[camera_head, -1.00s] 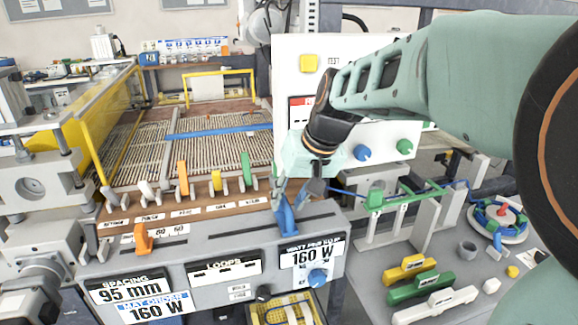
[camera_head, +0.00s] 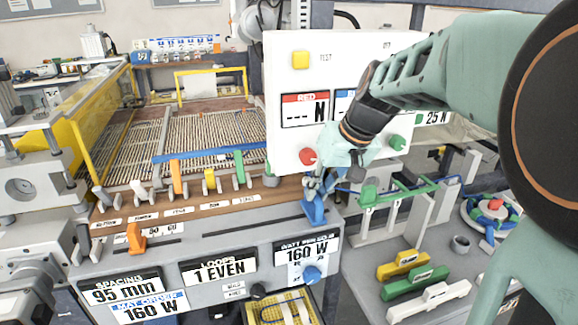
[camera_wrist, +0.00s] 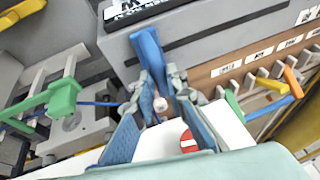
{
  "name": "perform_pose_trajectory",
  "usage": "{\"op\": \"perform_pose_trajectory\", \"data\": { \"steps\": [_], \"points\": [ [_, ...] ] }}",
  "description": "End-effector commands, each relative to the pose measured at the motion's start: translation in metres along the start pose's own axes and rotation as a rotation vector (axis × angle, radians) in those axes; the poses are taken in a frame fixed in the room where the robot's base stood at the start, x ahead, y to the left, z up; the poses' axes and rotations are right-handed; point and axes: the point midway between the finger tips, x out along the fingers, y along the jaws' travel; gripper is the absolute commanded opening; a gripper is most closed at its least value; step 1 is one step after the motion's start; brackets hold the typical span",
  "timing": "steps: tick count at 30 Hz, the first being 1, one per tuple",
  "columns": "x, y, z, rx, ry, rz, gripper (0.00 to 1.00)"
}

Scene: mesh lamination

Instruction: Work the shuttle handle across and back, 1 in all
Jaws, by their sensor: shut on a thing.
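The shuttle handle is an upright blue lever (camera_head: 314,212) at the right end of the grey front panel. My gripper (camera_head: 320,183) comes down on it from above and is shut on its upper part. In the wrist view the blue handle (camera_wrist: 147,45) runs up to my gripper (camera_wrist: 161,84), and the fingers hide part of it. The loops display (camera_head: 219,269) reads 1 EVEN. The loom bed (camera_head: 190,133) with its pale mesh lies behind the panel, with a blue bar across it.
A white control panel (camera_head: 285,145) with a red knob (camera_head: 307,157) stands close behind my gripper. A row of coloured levers (camera_head: 209,181) stands to the left. Green, yellow and white bars (camera_head: 416,283) lie on the right bench. An orange lever (camera_head: 135,238) sits at the panel's left.

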Motion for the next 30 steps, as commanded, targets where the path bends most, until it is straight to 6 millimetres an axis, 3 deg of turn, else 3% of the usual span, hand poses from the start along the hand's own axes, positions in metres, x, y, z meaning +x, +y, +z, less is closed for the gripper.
{"op": "perform_pose_trajectory", "data": {
  "steps": [4,13,14,18,26,30],
  "points": [
    [-0.003,0.018,-0.001,0.003,0.003,0.001,0.00],
    [-0.004,0.021,-0.002,0.001,0.004,0.005,0.00],
    [-0.004,0.021,-0.002,0.001,0.004,0.005,0.15],
    [-0.004,0.021,-0.002,0.001,0.004,0.004,0.30],
    [-0.004,0.018,-0.001,0.000,0.003,0.001,0.30],
    [-0.013,0.019,-0.002,0.000,0.005,0.002,0.30]
  ]
}}
